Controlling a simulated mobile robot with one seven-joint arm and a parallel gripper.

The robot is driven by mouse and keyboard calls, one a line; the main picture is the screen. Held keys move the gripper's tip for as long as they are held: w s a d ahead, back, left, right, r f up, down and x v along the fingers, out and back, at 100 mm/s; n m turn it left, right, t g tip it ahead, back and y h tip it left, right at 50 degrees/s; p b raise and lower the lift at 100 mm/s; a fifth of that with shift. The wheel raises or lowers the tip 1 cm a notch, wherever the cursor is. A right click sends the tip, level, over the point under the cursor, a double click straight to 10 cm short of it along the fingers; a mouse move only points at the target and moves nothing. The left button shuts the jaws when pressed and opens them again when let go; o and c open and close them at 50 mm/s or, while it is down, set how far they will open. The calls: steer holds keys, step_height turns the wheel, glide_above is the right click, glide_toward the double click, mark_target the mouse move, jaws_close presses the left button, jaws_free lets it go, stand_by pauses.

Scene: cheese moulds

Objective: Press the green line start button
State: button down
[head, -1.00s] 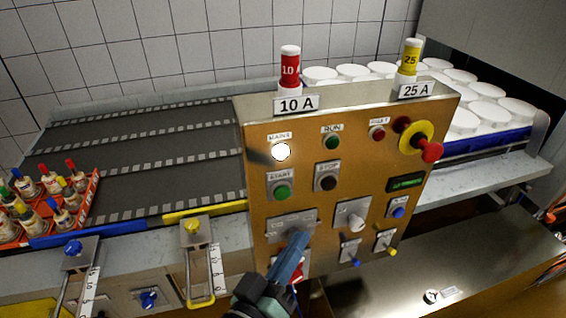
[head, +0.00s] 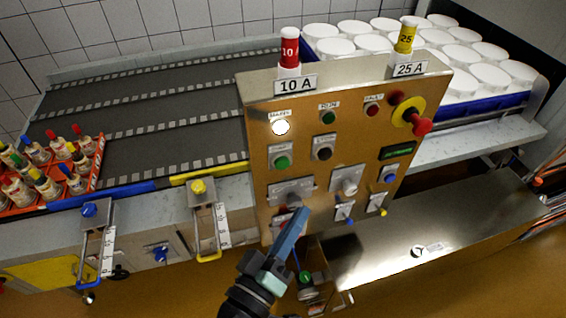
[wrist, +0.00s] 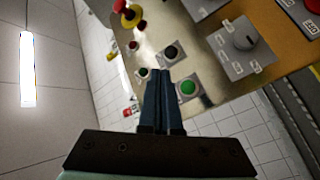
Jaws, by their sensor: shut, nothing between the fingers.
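The green START button (head: 282,161) sits on the brass-coloured control panel (head: 262,205), left of the black STOP button (head: 324,153). In the wrist view, the green button (wrist: 188,87) is just right of the fingertips, with the black button (wrist: 171,52) above it. My gripper (head: 302,211) is shut and empty. In the head view its tips overlap the lower panel, below START, in front of a grey rotary switch (head: 291,190). The wrist view shows the two fingers (wrist: 161,73) together. I see no clear contact with the button.
A red mushroom knob on a yellow ring (head: 421,126) sticks out at the panel's upper right. A white lamp (head: 281,128) is above START. White moulds (head: 455,80) fill a blue tray behind.

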mark_target(282, 163)
steer(key=w+a+b, duration=0.1)
steer(key=w+a, duration=0.1)
steer(key=w, duration=0.6)
steer(key=shift+a, duration=0.1)
steer(key=shift+b, duration=0.3)
stand_by(1.6)
steer(key=shift+w+a+b, duration=0.1)
steer(key=shift+w+b, duration=0.25)
steer(key=shift+w, duration=0.05)
